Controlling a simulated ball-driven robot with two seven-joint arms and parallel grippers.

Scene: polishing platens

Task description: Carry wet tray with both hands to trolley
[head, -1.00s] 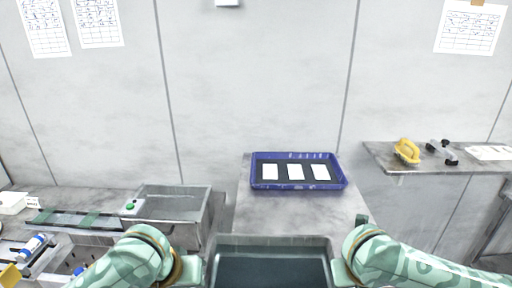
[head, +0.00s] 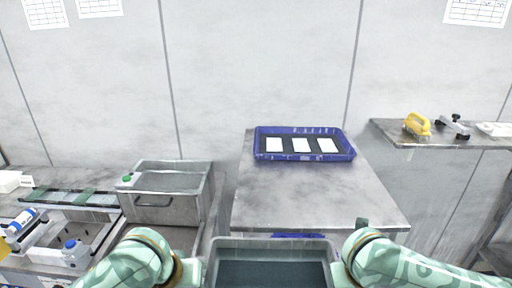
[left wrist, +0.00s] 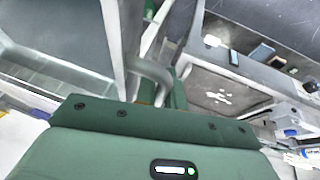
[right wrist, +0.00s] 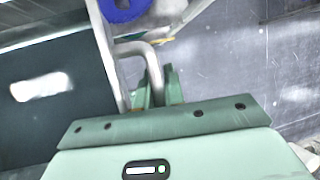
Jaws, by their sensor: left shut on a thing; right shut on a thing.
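A grey rectangular tray (head: 271,243) with a dark inside, which looks wet, is at the bottom middle of the head view; its near side is cut off. My left gripper (head: 197,273) is shut on the bent handle at its left end, also seen in the left wrist view (left wrist: 152,75). My right gripper (head: 341,273) is shut on the right handle, also seen in the right wrist view (right wrist: 152,78). The tray looks level. Just beyond it stands a grey metal top (head: 310,195), probably the trolley, with its front part bare.
A blue tray (head: 262,157) with several white pieces on a dark mat sits at the back of that top. A steel basin (head: 170,207) stands left of it. A shelf (head: 390,133) with a yellow-handled brush (head: 417,124) is at right.

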